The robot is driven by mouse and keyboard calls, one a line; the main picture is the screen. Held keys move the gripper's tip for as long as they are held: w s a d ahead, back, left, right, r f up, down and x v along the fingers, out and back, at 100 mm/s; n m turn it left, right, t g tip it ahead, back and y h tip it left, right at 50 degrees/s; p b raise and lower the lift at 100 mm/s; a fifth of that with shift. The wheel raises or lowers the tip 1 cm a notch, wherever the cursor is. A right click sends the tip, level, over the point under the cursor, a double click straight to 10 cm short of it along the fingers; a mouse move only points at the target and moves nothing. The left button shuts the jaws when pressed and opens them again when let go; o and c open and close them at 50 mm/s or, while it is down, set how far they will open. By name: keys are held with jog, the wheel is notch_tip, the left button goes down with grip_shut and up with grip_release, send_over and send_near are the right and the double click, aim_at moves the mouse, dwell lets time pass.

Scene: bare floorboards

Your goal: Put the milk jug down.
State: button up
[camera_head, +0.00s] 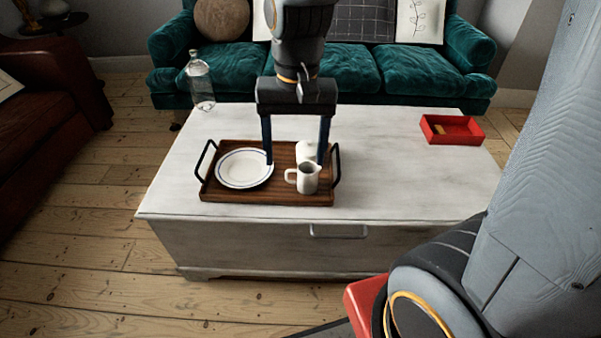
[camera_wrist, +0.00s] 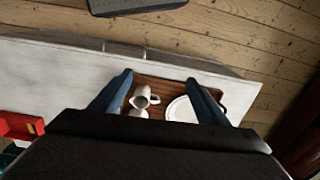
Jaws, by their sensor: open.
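The milk jug (camera_head: 307,178) is small and white, with its handle to the left. It stands upright on the front right part of a wooden tray (camera_head: 240,196) with black handles. In the wrist view the jug (camera_wrist: 141,97) shows between the fingers, apart from both. My gripper (camera_head: 297,163) is open and empty above the tray, its fingers spread wide. A white cup or pot (camera_head: 306,151) stands just behind the jug, partly hidden by it and a finger. A white plate with a blue rim (camera_head: 243,169) lies on the tray's left side.
The tray rests on a whitewashed chest table (camera_head: 400,185). A glass bottle (camera_head: 201,82) stands at its back left corner. A red box (camera_head: 452,130) with a small yellowish thing inside is at the right. The tabletop between tray and box is clear. A green sofa (camera_head: 345,70) stands behind.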

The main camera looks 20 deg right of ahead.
jog(key=s+a+r+n, duration=0.1)
jog(key=s+r+n, duration=0.1)
jog(key=s+n, duration=0.3)
jog(key=s, duration=0.4)
jog(key=shift+s+a+r, duration=0.25)
jog(key=shift+a+r, duration=0.1)
